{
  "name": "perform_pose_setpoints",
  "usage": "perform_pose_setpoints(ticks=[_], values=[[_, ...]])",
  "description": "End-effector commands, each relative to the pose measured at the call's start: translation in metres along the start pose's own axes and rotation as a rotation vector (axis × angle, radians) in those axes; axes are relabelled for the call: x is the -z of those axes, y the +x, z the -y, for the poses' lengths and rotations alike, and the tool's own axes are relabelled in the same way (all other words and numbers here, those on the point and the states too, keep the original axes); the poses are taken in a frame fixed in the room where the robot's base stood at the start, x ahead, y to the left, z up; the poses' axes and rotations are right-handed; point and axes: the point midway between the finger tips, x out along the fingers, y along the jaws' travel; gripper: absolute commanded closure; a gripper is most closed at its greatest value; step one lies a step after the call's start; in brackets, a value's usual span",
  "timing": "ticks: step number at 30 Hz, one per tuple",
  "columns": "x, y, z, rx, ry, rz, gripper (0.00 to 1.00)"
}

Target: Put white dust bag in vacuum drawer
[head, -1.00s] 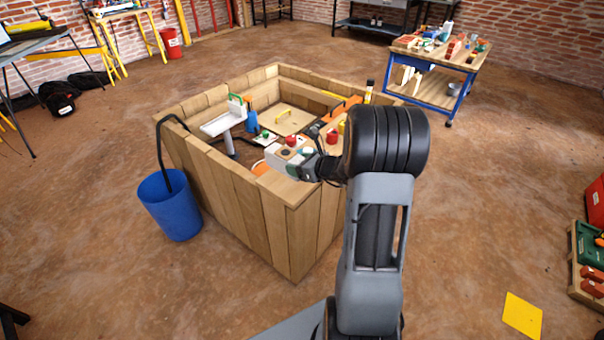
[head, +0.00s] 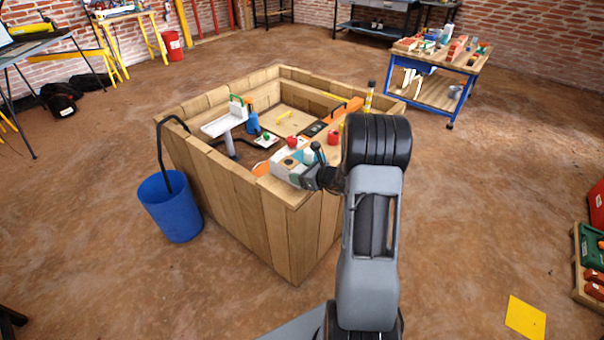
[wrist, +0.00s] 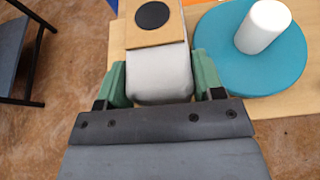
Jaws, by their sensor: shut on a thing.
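In the wrist view, the white dust bag (wrist: 160,84) is a pale, rounded body with a brown card collar (wrist: 157,32) that has a black round spot. The green fingers of my gripper (wrist: 162,74) are shut on the bag from both sides. In the head view, my gripper (head: 314,177) is over the near corner of the wooden enclosure, beside a pale grey box (head: 287,168). The bag is too small to make out surely there. I cannot tell which part is the vacuum drawer.
A teal disc (wrist: 245,68) with a white cylinder (wrist: 264,26) lies right of the bag. Plank walls (head: 240,205) ring the enclosure. Inside are a red knob (head: 292,141) and a blue bottle (head: 252,122). A blue bin (head: 170,210) stands outside, left.

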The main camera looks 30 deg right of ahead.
Motion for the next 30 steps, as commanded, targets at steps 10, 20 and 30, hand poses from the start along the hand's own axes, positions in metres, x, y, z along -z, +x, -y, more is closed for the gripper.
perform_pose_setpoints(ticks=[10,20,30], values=[[0.003,0.001,0.000,0.000,0.001,-0.001,0.23],[0.003,0.001,0.000,-0.001,0.001,-0.001,0.13],[-0.002,-0.039,0.001,0.004,0.001,0.000,0.13]])
